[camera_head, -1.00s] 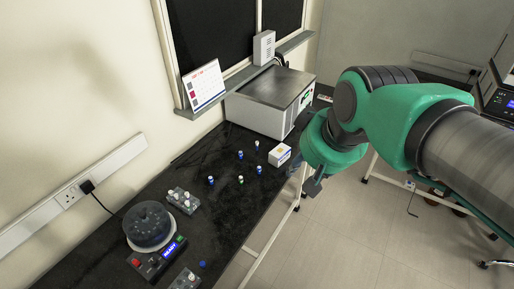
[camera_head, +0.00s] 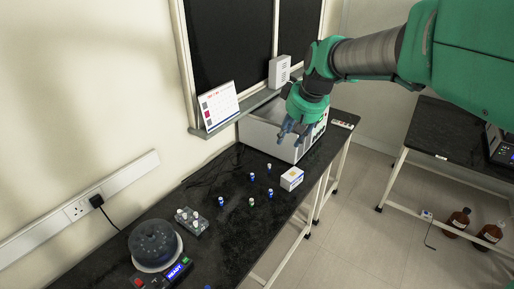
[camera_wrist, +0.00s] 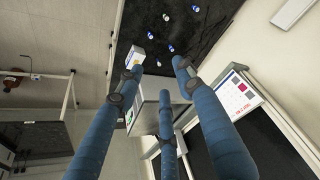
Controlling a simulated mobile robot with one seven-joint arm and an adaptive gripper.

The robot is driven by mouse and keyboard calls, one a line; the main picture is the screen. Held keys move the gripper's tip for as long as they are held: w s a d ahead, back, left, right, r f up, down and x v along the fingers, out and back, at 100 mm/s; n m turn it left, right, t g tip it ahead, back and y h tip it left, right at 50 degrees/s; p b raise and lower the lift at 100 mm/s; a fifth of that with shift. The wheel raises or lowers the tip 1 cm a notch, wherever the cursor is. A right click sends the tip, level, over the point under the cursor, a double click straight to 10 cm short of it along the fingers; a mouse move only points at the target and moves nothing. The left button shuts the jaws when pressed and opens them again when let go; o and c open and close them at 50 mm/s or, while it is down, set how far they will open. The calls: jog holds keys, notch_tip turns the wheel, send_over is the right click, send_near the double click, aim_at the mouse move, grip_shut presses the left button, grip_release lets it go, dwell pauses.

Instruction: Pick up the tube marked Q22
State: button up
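Several small tubes with blue, white or green caps stand apart on the black bench; their markings are too small to read, so I cannot tell which is Q22. In the head view there are a far blue one (camera_head: 252,176), a white-capped one (camera_head: 269,167), a left blue one (camera_head: 221,202), a green one (camera_head: 252,202) and a right blue one (camera_head: 271,193). My gripper (camera_head: 292,130) is above the bench, in front of the grey box-shaped machine. In the wrist view its three blue fingers (camera_wrist: 161,76) are spread, with nothing between them, and the tubes lie beyond.
A small white box (camera_head: 292,179) stands right of the tubes. The grey machine (camera_head: 258,136) stands behind. A grey rack (camera_head: 192,222) and a round dark device (camera_head: 154,245) are at the near left. A calendar (camera_head: 219,106) stands on the ledge. The bench (camera_head: 225,248) is clear nearer me.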

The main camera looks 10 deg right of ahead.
jog(key=w+d+f+n+b, duration=0.1)
jog(key=w+f, duration=0.5)
jog(key=w, duration=0.3)
jog(key=w+d+f+n+b, duration=0.1)
jog(key=w+f, duration=0.5)
jog(key=w, duration=0.2)
jog(key=n+y+b, duration=0.2)
send_near(270, 165)
notch_tip(270, 165, up, 3)
jog(key=shift+s+d+g, duration=0.15)
jog(key=shift+g, duration=0.15)
jog(key=shift+f+h, duration=0.1)
jog(key=shift+h, duration=0.2)
jog(key=shift+b+x, duration=0.6)
jog(key=shift+x, duration=3.6)
jog(key=shift+b+x, duration=0.85)
jog(key=shift+x, duration=1.75)
jog(key=shift+s, duration=0.1)
jog(key=c, duration=0.7)
